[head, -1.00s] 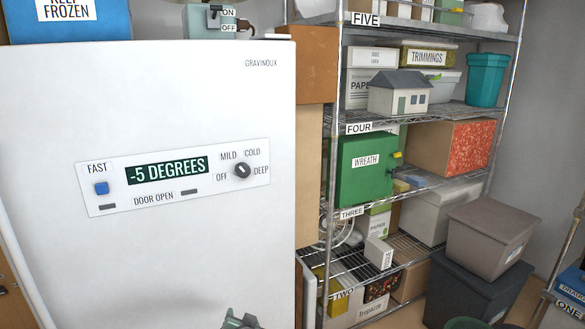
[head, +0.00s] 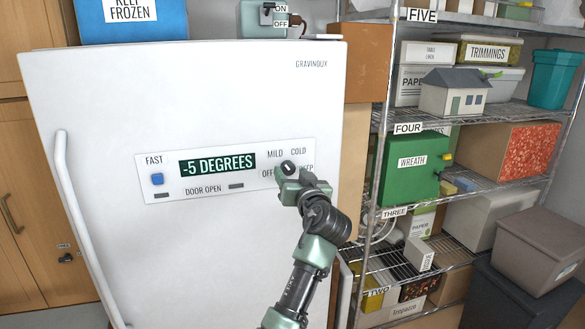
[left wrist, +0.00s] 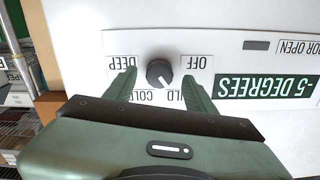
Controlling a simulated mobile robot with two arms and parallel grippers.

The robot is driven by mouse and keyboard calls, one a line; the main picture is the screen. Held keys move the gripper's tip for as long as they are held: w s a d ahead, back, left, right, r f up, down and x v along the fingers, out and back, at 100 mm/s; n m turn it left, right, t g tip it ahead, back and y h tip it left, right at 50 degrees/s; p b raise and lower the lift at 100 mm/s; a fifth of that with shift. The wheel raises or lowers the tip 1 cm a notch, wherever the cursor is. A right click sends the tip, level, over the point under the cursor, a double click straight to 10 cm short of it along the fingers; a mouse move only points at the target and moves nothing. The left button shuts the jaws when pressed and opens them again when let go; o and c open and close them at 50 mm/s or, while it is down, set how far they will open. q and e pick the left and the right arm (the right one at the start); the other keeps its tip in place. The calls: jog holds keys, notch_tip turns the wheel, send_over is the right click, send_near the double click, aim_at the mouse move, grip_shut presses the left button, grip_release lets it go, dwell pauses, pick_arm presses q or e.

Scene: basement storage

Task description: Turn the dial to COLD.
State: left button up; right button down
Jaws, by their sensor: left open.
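The dial (head: 288,168) is a dark round knob with a white mark on the white freezer's control panel (head: 210,188). OFF, MILD, COLD and DEEP are printed around it. In the left wrist view, which is upside down, the dial (left wrist: 158,72) shows its white mark pointing toward MILD. My left gripper (head: 291,177) is at the panel, its fingers open. In the wrist view its fingertips (left wrist: 160,76) lie on either side of the dial, with gaps to it, and partly cover the MILD and COLD labels. My right gripper is not in view.
The panel also has a blue FAST button (head: 157,179) and a display (head: 217,164) reading -5 DEGREES. The freezer's long handle (head: 75,210) is at the left. A wire shelf (head: 410,262) with boxes stands close at the right.

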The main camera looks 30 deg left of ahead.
pick_arm(q)
jog(key=shift+w+a, duration=0.5)
jog(key=shift+a, duration=0.05)
grip_shut()
